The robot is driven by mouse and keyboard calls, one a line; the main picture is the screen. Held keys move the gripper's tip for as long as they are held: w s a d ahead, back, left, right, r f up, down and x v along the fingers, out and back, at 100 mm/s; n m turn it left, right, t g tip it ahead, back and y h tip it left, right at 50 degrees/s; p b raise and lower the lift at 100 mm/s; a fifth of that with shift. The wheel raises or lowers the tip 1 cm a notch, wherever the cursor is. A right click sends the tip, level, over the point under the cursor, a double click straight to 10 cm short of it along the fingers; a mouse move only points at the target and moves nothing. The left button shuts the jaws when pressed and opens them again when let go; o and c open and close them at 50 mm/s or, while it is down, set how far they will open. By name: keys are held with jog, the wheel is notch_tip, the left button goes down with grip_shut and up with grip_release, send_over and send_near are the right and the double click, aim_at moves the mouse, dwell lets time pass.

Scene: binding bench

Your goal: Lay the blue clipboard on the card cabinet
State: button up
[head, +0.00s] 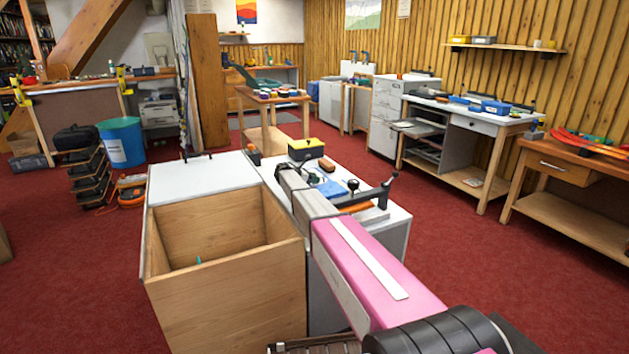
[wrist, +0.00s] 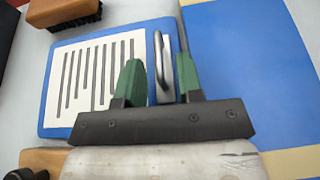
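The blue clipboard (wrist: 52,115) lies flat on a pale surface in the wrist view, with a white lined sheet (wrist: 100,75) on it and a metal clip (wrist: 161,70) along its right edge. My gripper (wrist: 159,75) is over that edge, its green fingers apart on either side of the clip. I see no clear contact; whether the fingertips touch the board cannot be told. A blue patch (head: 331,189) there may be the clipboard. A pale drawer cabinet (head: 387,112) stands behind; whether it is the card cabinet is unclear.
A blue panel with tan edging (wrist: 250,70) lies right of the clipboard, and a brown brush (wrist: 63,12) lies above left. A yellow-and-black box (head: 304,149) stands on the bench. An open wooden bin (head: 225,298) adjoins it. Red floor is open toward the right.

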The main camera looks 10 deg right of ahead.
jog(key=v, duration=1.1)
jog(key=shift+o, duration=0.4)
jog(key=shift+d+r, duration=0.1)
jog(key=shift+r, duration=0.05)
jog(key=d, duration=0.1)
jog(key=w+d, duration=0.1)
jog(key=d, duration=0.1)
jog(key=shift+w+d, duration=0.1)
jog(key=shift+d, duration=0.15)
jog(key=x, duration=0.5)
jog(key=shift+d, duration=0.15)
jog(key=x, duration=0.2)
jog(key=f+x, duration=0.1)
jog(key=x, duration=0.2)
jog(key=shift+f, duration=0.1)
grip_shut()
